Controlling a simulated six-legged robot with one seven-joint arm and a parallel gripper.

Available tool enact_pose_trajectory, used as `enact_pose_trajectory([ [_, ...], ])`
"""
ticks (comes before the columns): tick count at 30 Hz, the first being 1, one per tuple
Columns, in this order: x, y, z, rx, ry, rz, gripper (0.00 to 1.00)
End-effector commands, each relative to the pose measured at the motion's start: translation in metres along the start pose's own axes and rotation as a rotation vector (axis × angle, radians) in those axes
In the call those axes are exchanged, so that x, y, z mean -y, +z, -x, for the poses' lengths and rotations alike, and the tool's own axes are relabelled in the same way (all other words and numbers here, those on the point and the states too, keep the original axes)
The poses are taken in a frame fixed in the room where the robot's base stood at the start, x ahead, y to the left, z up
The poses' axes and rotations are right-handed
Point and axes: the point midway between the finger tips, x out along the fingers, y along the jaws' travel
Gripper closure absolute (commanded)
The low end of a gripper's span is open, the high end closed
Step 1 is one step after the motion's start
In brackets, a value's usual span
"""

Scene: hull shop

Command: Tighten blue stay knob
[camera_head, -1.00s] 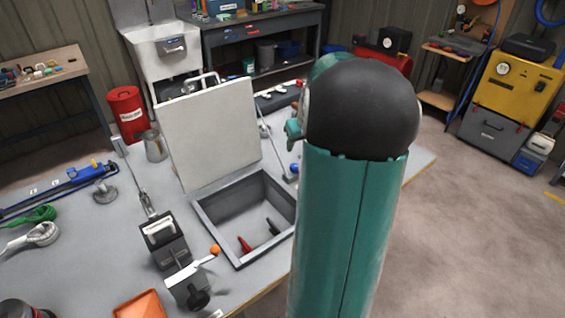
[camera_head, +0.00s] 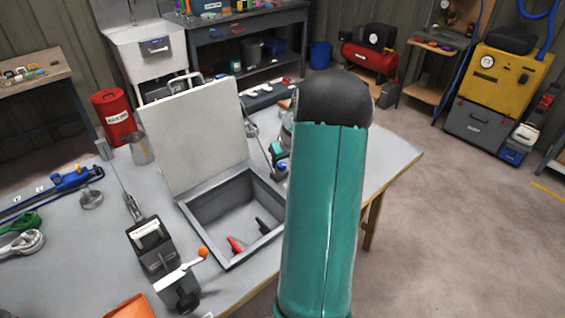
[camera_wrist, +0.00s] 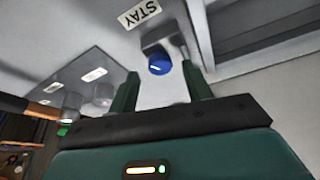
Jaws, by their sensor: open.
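The blue stay knob (camera_wrist: 159,65) sits on a grey bracket (camera_wrist: 162,43) by a rod, beside a "STAY" label (camera_wrist: 139,13) in the wrist view. My gripper (camera_wrist: 160,70) is open, with its two green fingers pointing at the knob, one to each side in the picture. I cannot tell whether the fingers touch it. In the head view a bit of the knob (camera_head: 283,165) shows at the edge of my arm, which hides most of my gripper. The stay rod (camera_head: 261,137) runs beside the raised hatch lid (camera_head: 193,135).
The open hatch frame (camera_head: 190,212) holds a red-handled tool (camera_head: 235,245) and a dark one. A dark grey device (camera_head: 152,247) with an orange-tipped lever stands at its left. A red canister (camera_head: 115,117) stands at the back left. The bench's right end (camera_head: 390,150) looks clear.

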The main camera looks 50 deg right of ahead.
Motion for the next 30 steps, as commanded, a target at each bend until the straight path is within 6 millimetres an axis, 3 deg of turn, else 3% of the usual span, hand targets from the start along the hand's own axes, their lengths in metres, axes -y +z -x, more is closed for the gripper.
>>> enact_pose_trajectory([
  [6, 0.0, -0.001, -0.018, -0.001, 0.0, 0.001, 0.5],
  [14, 0.0, -0.001, -0.019, -0.001, 0.0, 0.001, 0.5],
  [21, 0.0, -0.001, -0.019, -0.001, 0.0, 0.001, 0.94],
  [30, 0.001, -0.002, -0.018, -0.001, 0.011, -0.021, 0.94],
])
